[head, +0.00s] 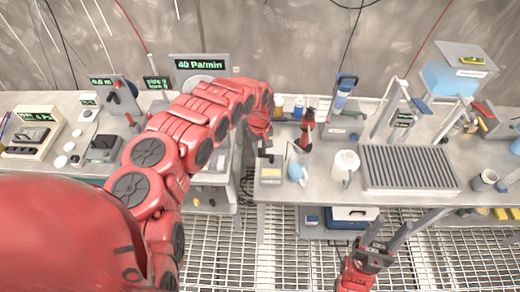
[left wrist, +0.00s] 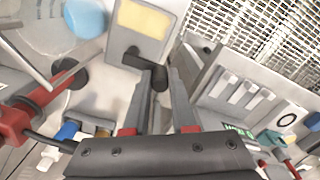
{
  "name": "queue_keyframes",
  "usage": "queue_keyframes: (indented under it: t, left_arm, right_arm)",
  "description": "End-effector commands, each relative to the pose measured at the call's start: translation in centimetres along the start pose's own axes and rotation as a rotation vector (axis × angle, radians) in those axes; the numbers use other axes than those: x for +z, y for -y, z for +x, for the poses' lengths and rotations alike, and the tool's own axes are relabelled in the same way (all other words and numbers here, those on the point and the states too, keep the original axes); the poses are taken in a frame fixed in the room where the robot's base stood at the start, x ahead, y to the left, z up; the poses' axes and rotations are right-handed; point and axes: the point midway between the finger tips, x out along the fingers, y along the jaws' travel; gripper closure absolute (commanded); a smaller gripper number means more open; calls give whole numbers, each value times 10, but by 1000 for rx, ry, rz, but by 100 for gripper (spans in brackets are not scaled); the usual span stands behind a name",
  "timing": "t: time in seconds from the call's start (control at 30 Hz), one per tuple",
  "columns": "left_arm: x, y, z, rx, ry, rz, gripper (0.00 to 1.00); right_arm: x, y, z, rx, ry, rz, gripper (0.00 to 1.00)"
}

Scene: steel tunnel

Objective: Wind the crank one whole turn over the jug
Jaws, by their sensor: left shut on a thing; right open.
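The crank (head: 266,156) is a small black arm on a grey panel with a pale yellow patch (head: 270,173), on the bench at the centre. The left wrist view shows the crank's black handle (left wrist: 152,72) between my left gripper's fingers (left wrist: 163,88), which are shut on it. In the head view, my left gripper (head: 265,142) reaches the crank from above and partly hides it. A white jug (head: 345,166) stands upright to the right, apart from the crank. My right gripper (head: 382,245) is open and empty, low in front of the bench.
A pale blue round vessel (head: 298,168) stands between panel and jug. A red and black tool (head: 307,130) stands behind it. A ribbed grey tray (head: 410,168) lies right of the jug. The grated floor (head: 270,250) in front is mostly open.

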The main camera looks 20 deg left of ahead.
Motion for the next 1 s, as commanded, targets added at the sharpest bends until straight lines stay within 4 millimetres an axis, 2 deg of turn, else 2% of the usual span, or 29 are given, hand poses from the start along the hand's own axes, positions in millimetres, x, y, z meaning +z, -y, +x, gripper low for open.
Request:
queue_keyframes:
  t: [0.27, 0.47, 1.0]
  left_arm:
    - [-1, -1, 1, 0, 0, 25, 100]
    - [-4, -3, 3, 0, 2, 116, 100]
    - [-20, -20, 5, 3, -3, 602, 100]
  right_arm:
    - [1, 0, -4, 0, 0, 0, 53]
    - [2, 1, -14, 0, 0, 0, 53]
    - [11, 3, -64, 0, 0, 0, 53]
